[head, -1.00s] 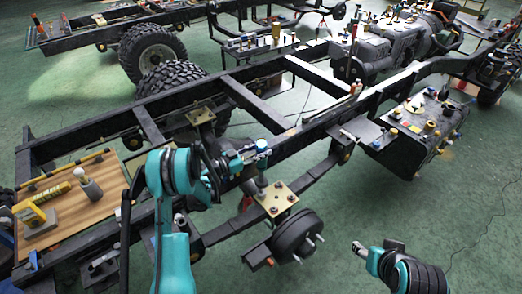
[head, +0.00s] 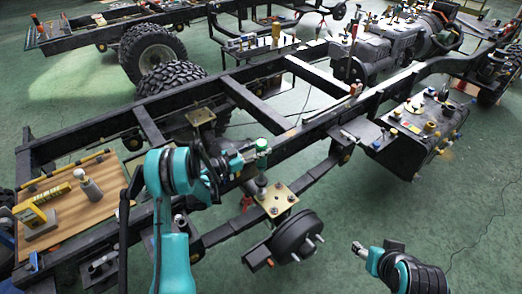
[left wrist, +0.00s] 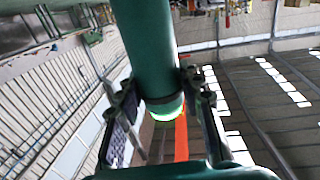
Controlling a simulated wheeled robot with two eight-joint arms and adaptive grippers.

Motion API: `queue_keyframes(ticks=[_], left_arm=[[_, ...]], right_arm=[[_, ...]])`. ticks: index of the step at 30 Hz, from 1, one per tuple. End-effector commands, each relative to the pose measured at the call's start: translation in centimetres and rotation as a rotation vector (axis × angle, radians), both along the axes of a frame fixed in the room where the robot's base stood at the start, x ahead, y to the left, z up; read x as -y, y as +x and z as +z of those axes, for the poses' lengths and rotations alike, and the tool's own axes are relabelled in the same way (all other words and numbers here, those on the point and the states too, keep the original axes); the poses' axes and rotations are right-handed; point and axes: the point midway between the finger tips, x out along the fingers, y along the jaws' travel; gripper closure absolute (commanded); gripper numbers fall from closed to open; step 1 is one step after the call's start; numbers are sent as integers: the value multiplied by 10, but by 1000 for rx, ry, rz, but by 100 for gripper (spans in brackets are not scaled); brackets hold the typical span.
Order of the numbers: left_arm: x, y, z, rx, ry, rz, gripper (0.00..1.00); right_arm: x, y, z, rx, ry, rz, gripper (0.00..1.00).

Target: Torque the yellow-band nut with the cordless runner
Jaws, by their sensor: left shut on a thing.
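The cordless runner (head: 262,146) stands roughly upright in my left gripper (head: 247,157), its top end glowing green. In the left wrist view the runner (left wrist: 150,50) is a teal cylinder between the two fingers (left wrist: 162,105), with a bright green ring at its end. Its dark lower end is over the near-left part of a brass-coloured plate (head: 284,196) with several studs or nuts. I cannot make out a yellow band or whether the runner touches a nut. My right gripper (head: 359,248) is at lower right, apart from the chassis; its jaws are too small to read.
A black drum with studs (head: 297,238) hangs below the plate. The long black chassis rail (head: 315,130) runs behind. Green floor (head: 440,200) at right is open.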

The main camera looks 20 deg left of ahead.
Motion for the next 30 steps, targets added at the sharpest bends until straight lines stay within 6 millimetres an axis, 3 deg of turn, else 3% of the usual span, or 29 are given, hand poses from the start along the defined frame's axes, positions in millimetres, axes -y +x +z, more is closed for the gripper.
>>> queue_keyframes(ticks=[13,30], left_arm=[[0,0,19,1,-4,0,100],[0,0,30,1,-4,0,100]], right_arm=[[0,0,7,0,0,0,45],[0,0,12,0,0,0,45]])
